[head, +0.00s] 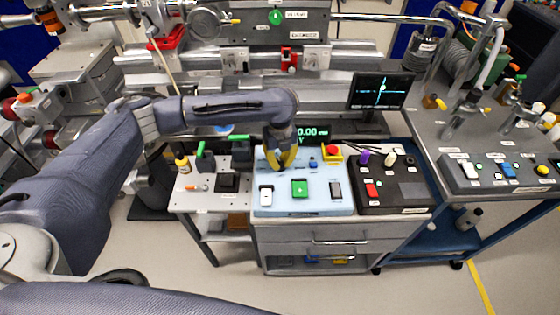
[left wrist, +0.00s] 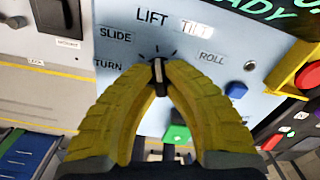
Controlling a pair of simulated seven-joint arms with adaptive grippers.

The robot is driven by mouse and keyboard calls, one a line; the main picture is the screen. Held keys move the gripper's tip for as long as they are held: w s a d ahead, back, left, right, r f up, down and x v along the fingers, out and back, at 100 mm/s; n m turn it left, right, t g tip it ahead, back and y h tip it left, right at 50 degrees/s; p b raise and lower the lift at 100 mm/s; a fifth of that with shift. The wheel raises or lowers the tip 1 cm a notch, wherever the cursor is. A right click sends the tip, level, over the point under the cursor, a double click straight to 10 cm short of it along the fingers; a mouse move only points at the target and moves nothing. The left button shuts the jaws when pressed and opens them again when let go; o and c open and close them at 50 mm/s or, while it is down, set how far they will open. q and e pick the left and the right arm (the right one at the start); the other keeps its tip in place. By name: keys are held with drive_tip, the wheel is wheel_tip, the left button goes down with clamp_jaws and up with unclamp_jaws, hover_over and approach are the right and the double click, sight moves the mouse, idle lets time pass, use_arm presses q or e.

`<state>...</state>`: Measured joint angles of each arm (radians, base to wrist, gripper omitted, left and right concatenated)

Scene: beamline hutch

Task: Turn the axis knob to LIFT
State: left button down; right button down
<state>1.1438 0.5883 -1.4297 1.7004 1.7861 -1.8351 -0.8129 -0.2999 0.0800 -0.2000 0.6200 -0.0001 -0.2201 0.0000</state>
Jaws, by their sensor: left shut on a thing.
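The axis knob (left wrist: 160,76) is a small black knob with a pale line, on the light blue control panel (head: 318,208). Its line points roughly up in the left wrist view, toward the tick marks below the LIFT label (left wrist: 152,16). SLIDE and TURN labels lie to the left, TILT and ROLL to the right. My left gripper (left wrist: 160,68) has its two yellow fingers shut on the knob, one on each side. In the head view the left gripper (head: 281,162) reaches down to the panel's back part and hides the knob. My right gripper is not in view.
A blue button (left wrist: 236,90) sits right of the knob. A red stop button on a yellow box (head: 332,152) stands at the panel's back right. A green switch (head: 299,188) is in front. A readout (head: 313,133) stands behind; a black panel (head: 397,203) lies to the right.

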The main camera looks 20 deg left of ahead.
sight(280, 162)
use_arm(q)
drive_tip(key=c, duration=1.5)
unclamp_jaws()
drive_tip(key=shift+o, duration=0.2)
wheel_tip(280, 162, up, 12)
